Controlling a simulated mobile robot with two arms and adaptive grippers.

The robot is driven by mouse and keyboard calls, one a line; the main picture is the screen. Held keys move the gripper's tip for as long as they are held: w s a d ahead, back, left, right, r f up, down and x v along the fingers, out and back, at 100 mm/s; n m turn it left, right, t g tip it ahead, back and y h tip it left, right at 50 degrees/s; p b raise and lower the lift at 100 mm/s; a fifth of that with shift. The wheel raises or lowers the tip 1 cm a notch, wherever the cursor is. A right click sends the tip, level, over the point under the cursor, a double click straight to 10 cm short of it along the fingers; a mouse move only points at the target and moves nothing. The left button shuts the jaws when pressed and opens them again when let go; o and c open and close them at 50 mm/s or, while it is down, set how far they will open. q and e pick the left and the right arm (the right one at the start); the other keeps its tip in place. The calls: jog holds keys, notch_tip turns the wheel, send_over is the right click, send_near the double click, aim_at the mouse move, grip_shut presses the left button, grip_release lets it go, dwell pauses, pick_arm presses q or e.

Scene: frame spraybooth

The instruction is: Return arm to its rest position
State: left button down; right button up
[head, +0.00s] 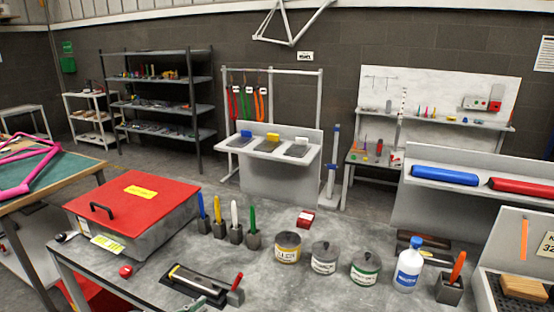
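Neither of my arms nor either gripper shows in the head view. The grey workbench (290,268) fills the foreground. On its left sits a box with a red lid (135,200), which is shut and has a black handle and a yellow label. Blue, yellow, white and green upright tools (218,225) stand in small dark holders beside it. Several round lidded tins (325,260) and a white bottle with a blue cap (408,265) stand on the right.
A dark tray with a tool (195,282) lies at the front edge. An orange-handled tool stands in a grey block (450,287). A white sink-like unit (268,145), shelves (155,95) and a counter with blue and red rolls (445,176) stand behind. The bench centre is partly clear.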

pick_arm(q)
jog(key=s+d+f+n+g+y, duration=0.1)
jog(key=s+f+g, duration=0.2)
jog(key=s, duration=0.7)
jog(key=s+f+n+g+y, duration=0.1)
jog(key=s+f+g, duration=0.15)
jog(key=s, duration=0.65)
jog(key=s+d+f+n+g+y, duration=0.15)
jog(key=s+g, duration=0.25)
jog(key=s, duration=0.6)
notch_tip(320, 180, down, 28)
jog(key=b, duration=0.3)
jog(key=s+a+f+g+b, duration=0.1)
jog(key=s+a+f, duration=0.1)
jog(key=s+f, duration=0.7)
jog(key=s+a+f+g+b, duration=0.1)
jog(key=s+f, duration=0.8)
jog(key=f, duration=0.2)
jog(key=shift+a+f+m, duration=0.3)
jog(key=shift+a+m, duration=0.05)
jog(key=shift+a, duration=0.05)
jog(key=shift+s, duration=0.1)
